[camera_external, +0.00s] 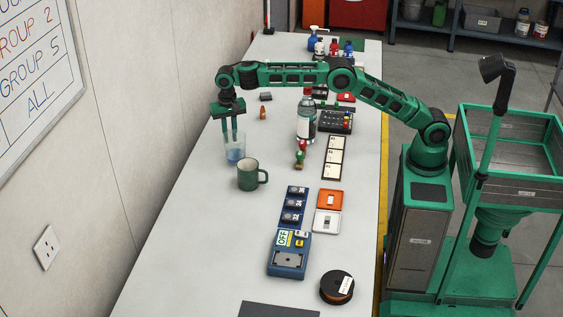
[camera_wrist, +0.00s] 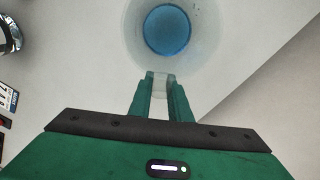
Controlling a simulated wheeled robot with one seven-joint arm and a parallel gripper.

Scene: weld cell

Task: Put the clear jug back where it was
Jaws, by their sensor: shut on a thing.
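The clear jug (camera_external: 236,155) is a see-through vessel with blue at its bottom, at the left side of the long table (camera_external: 190,235). In the wrist view I look down into the jug (camera_wrist: 205,35), and the blue bottom shows as a round disc. My gripper (camera_wrist: 160,82) is shut on the jug's near wall there. The jug looks upright. I cannot tell whether its base touches the table.
A green mug (camera_external: 248,176) stands close in front of the jug. A clear bottle with a red cap (camera_external: 306,122) and a small red and green item (camera_external: 300,156) stand to the right. Blue devices (camera_external: 289,254) lie nearer. The left table strip is clear.

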